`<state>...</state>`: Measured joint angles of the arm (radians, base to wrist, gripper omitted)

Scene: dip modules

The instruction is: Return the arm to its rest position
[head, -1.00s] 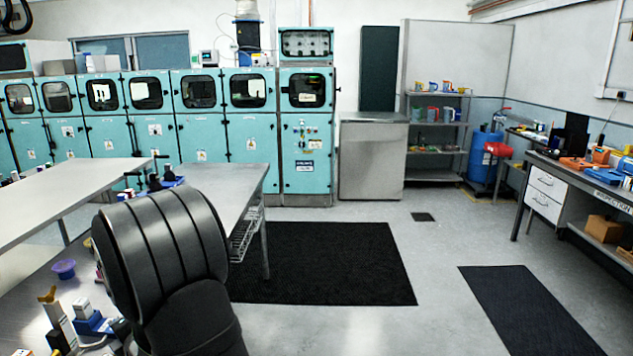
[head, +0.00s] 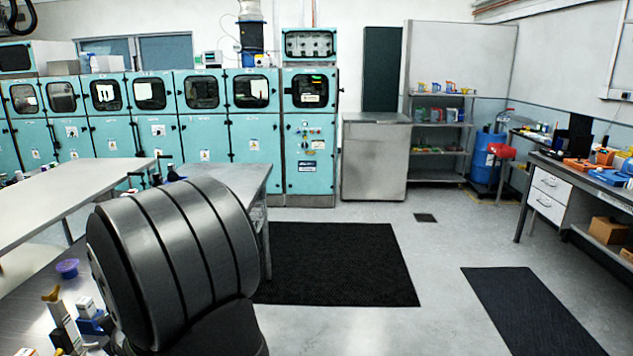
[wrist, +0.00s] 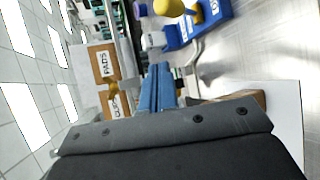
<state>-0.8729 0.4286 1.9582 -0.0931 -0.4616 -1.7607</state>
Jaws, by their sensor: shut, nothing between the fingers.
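My gripper (wrist: 159,72) shows in the wrist view as two narrow blue fingers close together, in front of a dark grey palm. It is shut and holds nothing. In the head view a large dark banded link of my arm fills the lower left. The gripper itself cannot be made out there.
The wrist view is tilted and shows brown boxes, one marked PADS (wrist: 103,64), and a blue fixture (wrist: 208,22) with a yellow knob, beyond the fingers. In the head view, a purple cup (head: 67,268) and small bottles stand left of my arm. A steel table (head: 225,176) lies behind it.

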